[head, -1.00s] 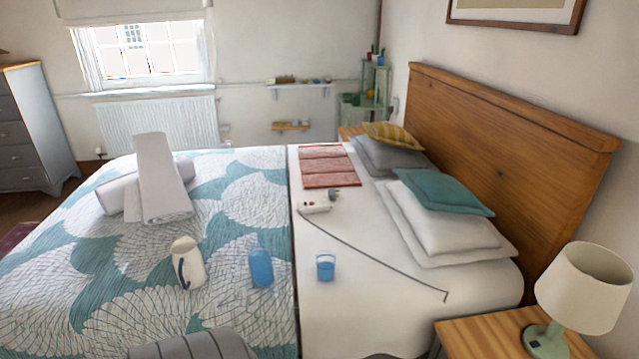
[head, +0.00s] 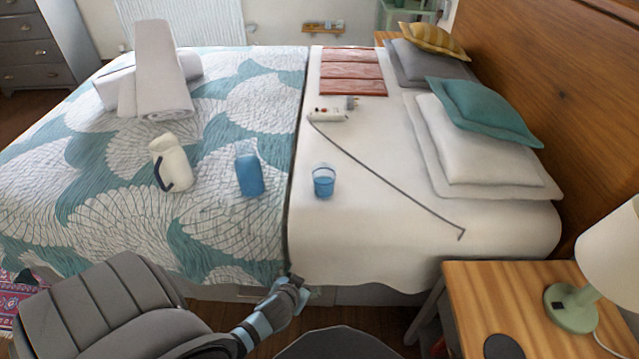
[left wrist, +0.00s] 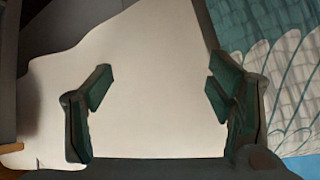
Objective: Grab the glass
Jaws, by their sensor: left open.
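The glass (head: 323,182) is a small clear tumbler with blue content, upright on the white sheet (head: 400,245) just right of the patterned quilt's edge. My left gripper (head: 292,290) is at the near edge of the bed, in front of the glass and apart from it. In the left wrist view my left gripper (left wrist: 158,88) has its two fingers spread wide with nothing between them but white sheet behind. I cannot make out the glass in that view. My right gripper is not in view.
Pillows (head: 480,140) are at right. A bedside table (head: 510,290) holds a lamp (head: 612,250).

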